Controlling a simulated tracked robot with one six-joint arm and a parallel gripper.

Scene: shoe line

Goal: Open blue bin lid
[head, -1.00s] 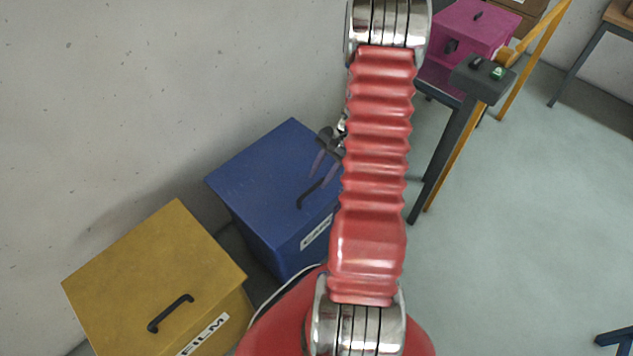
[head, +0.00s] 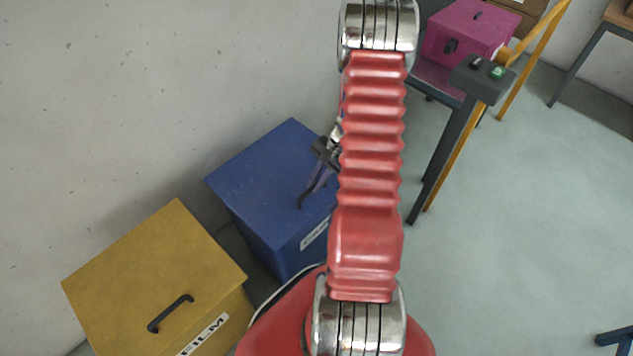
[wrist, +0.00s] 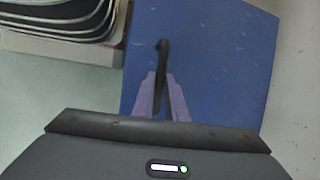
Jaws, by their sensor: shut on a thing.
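The blue bin (head: 288,245) stands by the wall with its flat blue lid (head: 262,165) lying closed on top. A black bar handle (head: 304,199) sits on the lid, partly covered by my gripper and arm in the head view. My gripper (head: 317,185) is at the handle, its two purplish fingers reaching down to it. In the wrist view the fingers (wrist: 162,95) are on either side of the black handle (wrist: 163,50), shut on it, over the blue lid (wrist: 225,70). The handle's far end shows beyond the fingertips.
A yellow bin (head: 150,270) with a black handle and a film label stands at the lower left, close to the blue bin. A magenta box (head: 470,30) sits on a dark stand at the upper right. The floor at right is mostly clear.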

